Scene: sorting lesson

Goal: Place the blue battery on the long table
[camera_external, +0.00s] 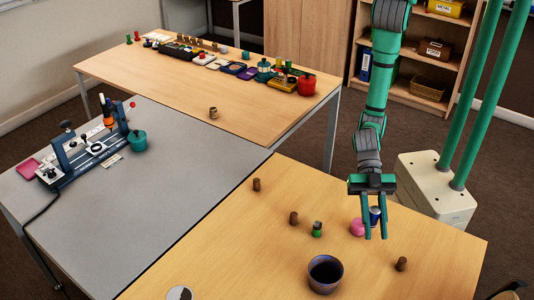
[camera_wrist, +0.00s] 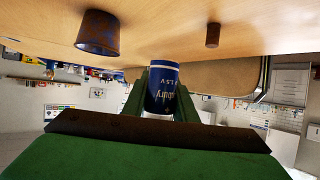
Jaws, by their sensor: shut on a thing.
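The blue battery (camera_wrist: 163,92), a blue cylinder with white lettering and a pale end, is between my gripper's fingers in the wrist view, which looks upside down. My gripper (camera_external: 375,236) is shut on it, pointing down over the near wooden table (camera_external: 215,235). The battery (camera_external: 375,213) is partly hidden by the fingers in the external view. I cannot tell whether it touches the table. A second wooden table (camera_external: 180,84), long and with many things along its far side, stands at the back.
A grey table (camera_external: 150,185) with a device lies left.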

